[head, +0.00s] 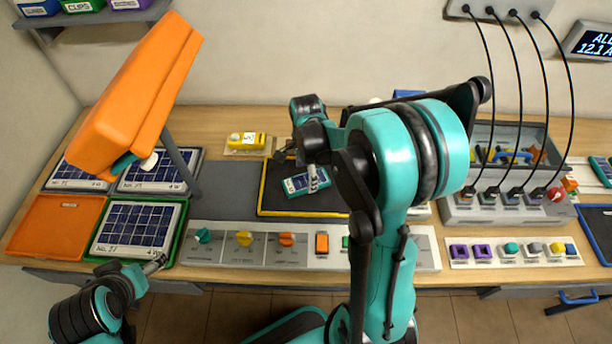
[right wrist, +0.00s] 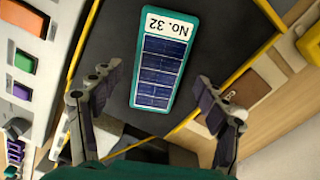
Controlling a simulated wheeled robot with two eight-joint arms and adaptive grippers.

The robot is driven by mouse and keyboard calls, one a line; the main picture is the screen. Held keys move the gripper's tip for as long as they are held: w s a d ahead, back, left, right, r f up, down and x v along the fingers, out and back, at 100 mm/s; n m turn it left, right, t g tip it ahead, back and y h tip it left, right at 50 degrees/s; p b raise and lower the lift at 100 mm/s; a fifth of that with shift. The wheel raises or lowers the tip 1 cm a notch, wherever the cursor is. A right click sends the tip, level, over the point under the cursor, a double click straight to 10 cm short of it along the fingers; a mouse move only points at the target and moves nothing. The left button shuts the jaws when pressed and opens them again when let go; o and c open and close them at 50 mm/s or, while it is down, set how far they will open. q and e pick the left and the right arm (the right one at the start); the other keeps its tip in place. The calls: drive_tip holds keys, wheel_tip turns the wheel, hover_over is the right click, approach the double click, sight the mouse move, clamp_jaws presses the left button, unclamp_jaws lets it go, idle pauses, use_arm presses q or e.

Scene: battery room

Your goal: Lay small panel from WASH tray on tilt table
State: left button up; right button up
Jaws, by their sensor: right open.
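The small panel (head: 297,185), marked No. 32 with a teal frame and blue cells, lies on the black, yellow-edged tilt table (head: 330,205). The right wrist view shows the panel (right wrist: 160,65) flat on the dark surface (right wrist: 110,45), inside the yellow rim. My right gripper (head: 313,180) is just above the panel. In the right wrist view its open fingers (right wrist: 155,92) stand wide to either side of the panel, apart from it. My left gripper (head: 155,264) is low at the left by the green tray; its fingers are too small to read. No WASH label is legible.
A green tray (head: 176,240) holds a larger panel; an orange tray (head: 45,228) beside it is empty. A large orange box-like head (head: 135,90) hangs over the left trays. A knob and switch strip (head: 215,256) runs along the front. A yellow meter (head: 247,140) lies behind.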

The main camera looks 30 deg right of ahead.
sight(306, 181)
wheel_tip(306, 181, up, 10)
drive_tip(key=p, duration=0.3)
drive_tip(key=s+a+r+n+t, duration=0.2)
drive_tip(key=s+a+n, duration=0.3)
drive_tip(key=n, duration=0.5)
drive_tip(key=s+a+r+n+t, duration=0.2)
drive_tip(key=s+a+n+t, duration=0.3)
drive_tip(key=n, duration=0.4)
drive_tip(key=shift+s+a+r+n, duration=0.3)
drive_tip(key=shift+s+r+n, duration=0.1)
drive_tip(key=shift+s, duration=0.2)
drive_tip(key=shift+f+b, duration=0.2)
drive_tip(key=shift+b, duration=0.15)
